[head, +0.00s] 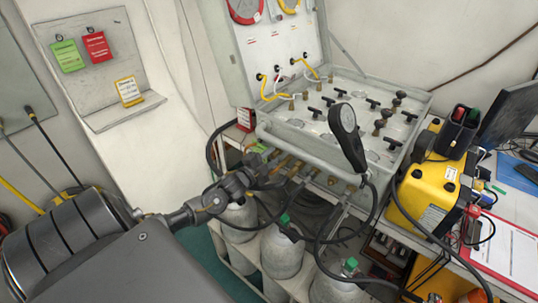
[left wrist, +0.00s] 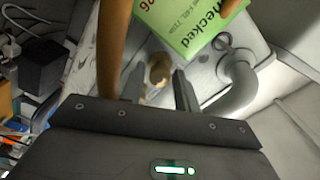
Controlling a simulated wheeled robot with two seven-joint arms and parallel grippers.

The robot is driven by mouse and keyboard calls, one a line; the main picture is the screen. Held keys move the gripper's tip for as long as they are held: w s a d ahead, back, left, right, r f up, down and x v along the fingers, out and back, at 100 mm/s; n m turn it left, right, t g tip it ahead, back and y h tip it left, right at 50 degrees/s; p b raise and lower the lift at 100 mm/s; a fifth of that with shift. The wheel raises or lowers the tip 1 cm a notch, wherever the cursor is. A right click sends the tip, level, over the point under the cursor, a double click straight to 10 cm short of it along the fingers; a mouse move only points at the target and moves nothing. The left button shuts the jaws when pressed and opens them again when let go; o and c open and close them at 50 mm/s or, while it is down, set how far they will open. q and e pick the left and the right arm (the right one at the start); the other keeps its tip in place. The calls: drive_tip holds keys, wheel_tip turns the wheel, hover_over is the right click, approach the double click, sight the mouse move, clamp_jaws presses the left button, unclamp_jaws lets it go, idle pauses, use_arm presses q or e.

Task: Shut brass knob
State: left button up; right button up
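A small round brass knob (left wrist: 159,68) shows in the left wrist view on the pale panel front. It lies between the two fingertips of my left gripper (left wrist: 160,82). The fingers stand apart on either side of it, with little room; I cannot tell whether they touch it. In the head view my left gripper (head: 256,180) reaches in from the left to the lower front of the open panel case (head: 300,128). Brass fittings (head: 293,166) sit in a row there; the gripper partly covers this area, and I cannot pick out the knob. My right gripper is not in view.
A green tag (left wrist: 196,24) and a grey bar handle (left wrist: 240,88) are close to the fingers. A brown hose (left wrist: 112,45) runs beside them. A dark gauge (head: 345,132) hangs over the panel. Gas cylinders (head: 284,252) stand below; a yellow unit (head: 428,193) is at right.

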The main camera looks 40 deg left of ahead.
use_arm(q)
drive_tip(key=s+b, duration=0.2)
drive_tip(key=s, duration=0.8)
drive_tip(key=shift+s, duration=0.35)
drive_tip(key=shift+d+r, duration=0.1)
